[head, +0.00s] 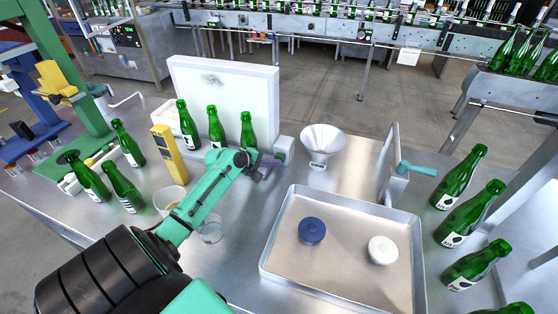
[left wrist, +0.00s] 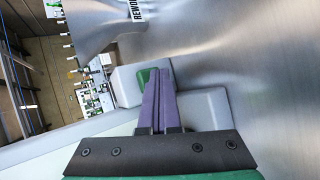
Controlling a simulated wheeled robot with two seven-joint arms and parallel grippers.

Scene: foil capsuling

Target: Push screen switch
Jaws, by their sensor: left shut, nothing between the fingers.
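The white screen (head: 225,95) stands upright at the back of the bench, with green bottles (head: 216,127) in front of it. A small grey box (head: 284,146) sits at its lower right end. In the left wrist view a green switch (left wrist: 143,75) shows on a grey block (left wrist: 126,84), partly hidden behind my fingers. My left gripper (head: 273,161) is shut and empty, its purple fingers at the box; in the left wrist view the fingertips (left wrist: 158,72) overlap the switch. I cannot tell whether they touch it. My right gripper is not in view.
A white funnel (head: 322,141) stands just right of the box. A metal tray (head: 340,279) holds a blue and a white round piece. A yellow post (head: 168,150) and several bottles stand left; more bottles (head: 459,176) stand right. Bare bench lies between tray and box.

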